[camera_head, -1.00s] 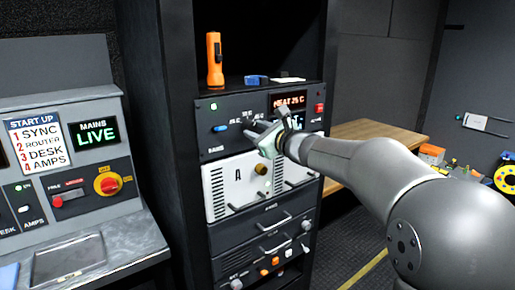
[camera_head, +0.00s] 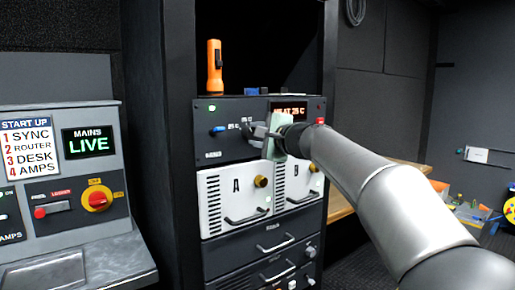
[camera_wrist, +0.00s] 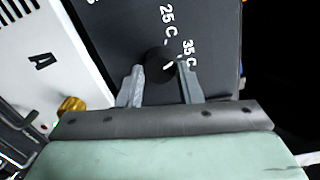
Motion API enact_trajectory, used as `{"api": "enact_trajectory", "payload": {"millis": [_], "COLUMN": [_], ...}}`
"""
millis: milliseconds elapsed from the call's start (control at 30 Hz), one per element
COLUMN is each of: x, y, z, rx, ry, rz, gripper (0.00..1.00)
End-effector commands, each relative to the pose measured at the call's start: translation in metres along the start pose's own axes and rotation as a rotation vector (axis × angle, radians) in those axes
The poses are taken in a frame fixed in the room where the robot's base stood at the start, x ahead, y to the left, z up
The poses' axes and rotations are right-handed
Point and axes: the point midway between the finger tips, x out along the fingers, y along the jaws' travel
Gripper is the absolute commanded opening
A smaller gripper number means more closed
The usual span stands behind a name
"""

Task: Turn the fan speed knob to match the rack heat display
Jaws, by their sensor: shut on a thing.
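The fan speed knob (camera_wrist: 160,66) is a black round knob on the dark rack panel (camera_head: 232,109). In the wrist view it sits between my gripper's fingers (camera_wrist: 162,82), one on each side, and the gripper is shut on it. Printed marks "25 C" and "35 C" show beside the knob. A short white line shows on the knob's side toward "35 C"; its exact setting is hard to tell. The heat display (camera_head: 290,110) glows orange and reads 25 C, its first letters partly covered. In the head view my gripper (camera_head: 256,132) hides the knob.
White amplifier units A (camera_head: 213,207) and B lie just below the panel. A blue switch (camera_head: 218,130) is left of my gripper, and a red button (camera_head: 320,121) is close above my wrist. An orange flashlight (camera_head: 214,67) stands on the shelf above.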

Motion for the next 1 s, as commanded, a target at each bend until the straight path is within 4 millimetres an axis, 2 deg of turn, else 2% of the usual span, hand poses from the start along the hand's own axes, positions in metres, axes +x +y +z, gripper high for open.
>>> {"api": "enact_trajectory", "payload": {"millis": [33, 500, 1000], "x": [0.0003, 0.0005, 0.0004], "y": [0.0051, 0.0028, 0.0], "z": [-0.001, 0.0002, 0.0011], "rx": [-0.044, -0.451, -0.645], "ry": [0.002, 0.02, 0.029], "rz": [-0.001, -0.002, -0.002], "gripper": [0.1, 0.1, 0.1]}}
